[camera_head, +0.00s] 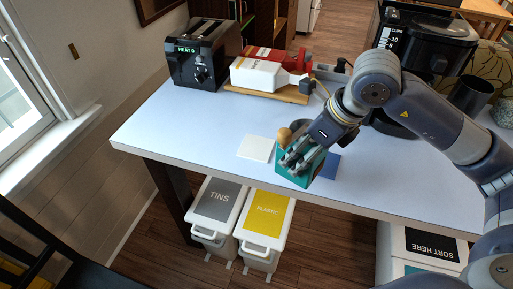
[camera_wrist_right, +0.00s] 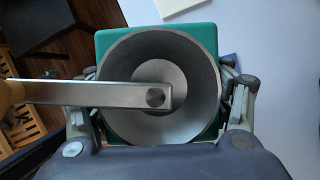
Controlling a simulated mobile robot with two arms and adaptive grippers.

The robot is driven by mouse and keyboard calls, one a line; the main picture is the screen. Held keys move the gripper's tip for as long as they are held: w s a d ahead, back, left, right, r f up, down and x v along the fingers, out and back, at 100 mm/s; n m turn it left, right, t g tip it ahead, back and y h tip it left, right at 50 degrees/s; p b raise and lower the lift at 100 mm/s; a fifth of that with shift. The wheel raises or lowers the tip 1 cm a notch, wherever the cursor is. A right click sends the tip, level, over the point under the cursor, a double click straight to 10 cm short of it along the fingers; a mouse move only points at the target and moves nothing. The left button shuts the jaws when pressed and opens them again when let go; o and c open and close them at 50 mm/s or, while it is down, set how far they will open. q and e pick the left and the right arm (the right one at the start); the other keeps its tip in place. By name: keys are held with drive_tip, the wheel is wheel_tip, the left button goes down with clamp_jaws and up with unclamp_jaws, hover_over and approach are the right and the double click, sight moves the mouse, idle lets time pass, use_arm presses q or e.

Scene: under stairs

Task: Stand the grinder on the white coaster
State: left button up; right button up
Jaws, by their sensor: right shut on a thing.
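The grinder (camera_head: 299,179) is a teal box with a grey metal bowl on top and a crank ending in a tan knob. My right gripper (camera_head: 297,157) is shut on it from above, near the table's front edge. In the right wrist view the grinder (camera_wrist_right: 112,42) sits between the fingers, its crank reaching left across the bowl. It looks roughly upright; whether its base touches the table I cannot tell. The white coaster (camera_head: 257,148) lies flat and empty on the table, left of and behind the grinder. My left gripper is out of view.
A blue coaster (camera_head: 330,166) lies right of the grinder, partly hidden. Bins (camera_head: 267,215) stand below the front edge. The table's left part is clear.

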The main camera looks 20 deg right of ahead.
drive_tip(key=shift+w+r, duration=0.1)
drive_tip(key=shift+w, duration=0.05)
drive_tip(key=shift+m, duration=0.3)
drive_tip(key=shift+w+a+f+p, duration=0.75)
drive_tip(key=shift+w+p, duration=0.4)
drive_tip(key=shift+w, duration=1.35)
drive_tip(key=shift+w+a+f+p, duration=0.75)
drive_tip(key=shift+w+p, duration=0.45)
drive_tip(key=shift+w, duration=1.35)
drive_tip(key=shift+w+a+f+p, duration=0.75)
drive_tip(key=shift+w+p, duration=0.4)
drive_tip(key=shift+w, duration=1.35)
drive_tip(key=shift+f, duration=0.2)
drive_tip(key=shift+w, duration=0.1)
drive_tip(key=shift+f, duration=0.15)
drive_tip(key=o, duration=1.5)
